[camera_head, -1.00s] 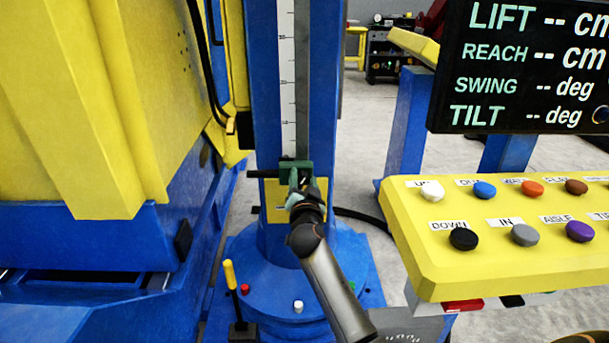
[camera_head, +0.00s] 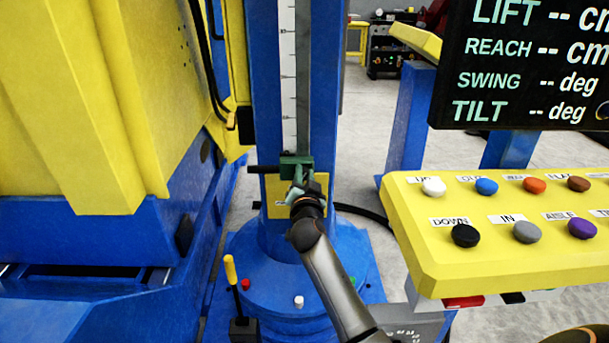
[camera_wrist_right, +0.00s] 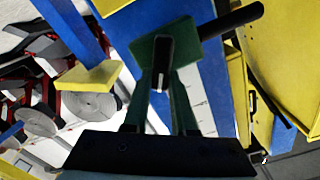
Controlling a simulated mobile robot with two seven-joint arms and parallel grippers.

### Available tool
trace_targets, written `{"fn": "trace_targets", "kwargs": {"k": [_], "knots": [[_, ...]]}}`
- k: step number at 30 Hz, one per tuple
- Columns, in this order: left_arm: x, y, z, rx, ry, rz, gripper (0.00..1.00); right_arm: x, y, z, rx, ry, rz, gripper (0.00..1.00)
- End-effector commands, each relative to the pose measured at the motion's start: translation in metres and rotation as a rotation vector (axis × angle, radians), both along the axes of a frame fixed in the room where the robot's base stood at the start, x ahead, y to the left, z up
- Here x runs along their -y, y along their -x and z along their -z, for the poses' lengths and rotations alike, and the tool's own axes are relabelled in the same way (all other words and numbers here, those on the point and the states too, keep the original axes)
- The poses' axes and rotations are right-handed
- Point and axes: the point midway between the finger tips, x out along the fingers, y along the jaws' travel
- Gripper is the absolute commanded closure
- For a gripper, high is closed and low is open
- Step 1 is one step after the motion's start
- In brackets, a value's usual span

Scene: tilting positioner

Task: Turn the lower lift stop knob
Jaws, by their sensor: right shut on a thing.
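The lower lift stop is a dark green block (camera_head: 297,160) on the blue column's scale, with a black bar (camera_head: 256,170) sticking out to the left. The right wrist view shows the green block (camera_wrist_right: 186,47) with its black knob (camera_wrist_right: 162,52) facing the camera. My right gripper (camera_head: 298,184) reaches the block from below and in front. In the wrist view its greenish fingers (camera_wrist_right: 164,84) are shut on the knob's sides. In the head view the gripper and wrist hide the knob. My left gripper is not in view.
A yellow control panel (camera_head: 440,268) with several coloured buttons stands at the right, under a black display (camera_head: 525,65). A large yellow and blue machine (camera_head: 75,100) fills the left. A yellow-handled lever (camera_head: 231,272) rises near the column's round blue base (camera_head: 265,275).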

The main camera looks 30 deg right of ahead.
Motion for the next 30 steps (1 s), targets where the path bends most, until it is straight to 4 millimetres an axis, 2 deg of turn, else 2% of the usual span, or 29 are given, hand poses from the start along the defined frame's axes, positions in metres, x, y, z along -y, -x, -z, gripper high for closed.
{"fn": "trace_targets", "kwargs": {"k": [17, 30], "knots": [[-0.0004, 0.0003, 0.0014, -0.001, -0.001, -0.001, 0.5, -0.001, -0.0007, -0.0008, -0.034, 0.057, 0.0, 1.0], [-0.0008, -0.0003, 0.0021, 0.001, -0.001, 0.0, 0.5, -0.0067, -0.0046, -0.0038, -0.218, 0.359, 0.001, 1.0]]}}
